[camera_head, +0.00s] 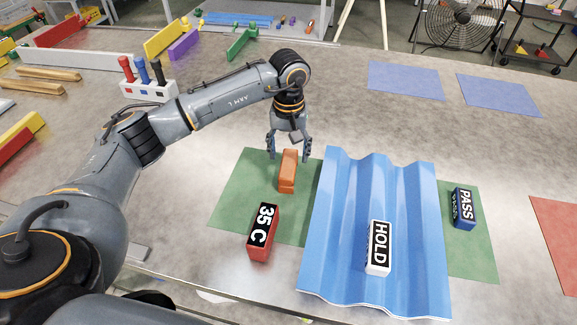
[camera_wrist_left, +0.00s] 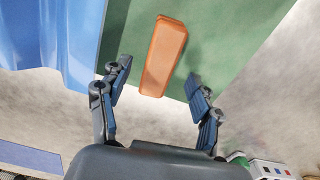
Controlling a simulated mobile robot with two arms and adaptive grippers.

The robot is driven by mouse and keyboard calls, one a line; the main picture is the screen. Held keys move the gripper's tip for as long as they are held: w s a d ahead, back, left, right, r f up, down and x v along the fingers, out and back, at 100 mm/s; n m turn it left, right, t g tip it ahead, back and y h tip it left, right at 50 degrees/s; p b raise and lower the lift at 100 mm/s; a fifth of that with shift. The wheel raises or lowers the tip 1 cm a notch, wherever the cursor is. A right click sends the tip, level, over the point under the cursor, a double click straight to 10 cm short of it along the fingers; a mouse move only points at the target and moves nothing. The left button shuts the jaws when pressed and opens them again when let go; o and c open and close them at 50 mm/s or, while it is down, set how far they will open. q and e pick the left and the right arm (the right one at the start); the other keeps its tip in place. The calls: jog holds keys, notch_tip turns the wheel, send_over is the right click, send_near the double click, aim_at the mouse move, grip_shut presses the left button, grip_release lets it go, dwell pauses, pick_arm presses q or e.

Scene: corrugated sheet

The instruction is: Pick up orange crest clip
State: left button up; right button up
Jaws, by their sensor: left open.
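The orange crest clip (camera_head: 287,171) lies on the green mat (camera_head: 228,190), left of the blue corrugated sheet (camera_head: 337,225). My left gripper (camera_head: 289,158) is open above the clip's far end, with its fingers spread to either side. In the left wrist view the orange clip (camera_wrist_left: 163,55) lies ahead of and between the open fingertips (camera_wrist_left: 154,78), with nothing held. I cannot tell whether the fingers are down at the clip's height. My right gripper is not in view.
A red block marked 35 C (camera_head: 262,232) stands just in front of the clip. A white HOLD block (camera_head: 378,247) sits on the sheet, and a blue PASS block (camera_head: 463,208) stands right of it.

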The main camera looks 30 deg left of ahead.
aim_at(288, 163)
pick_arm(q)
notch_tip(288, 163, down, 7)
jog(key=shift+r+p, duration=0.2)
jog(key=shift+p, duration=0.5)
jog(key=c, duration=1.3)
jog(key=shift+r, duration=0.1)
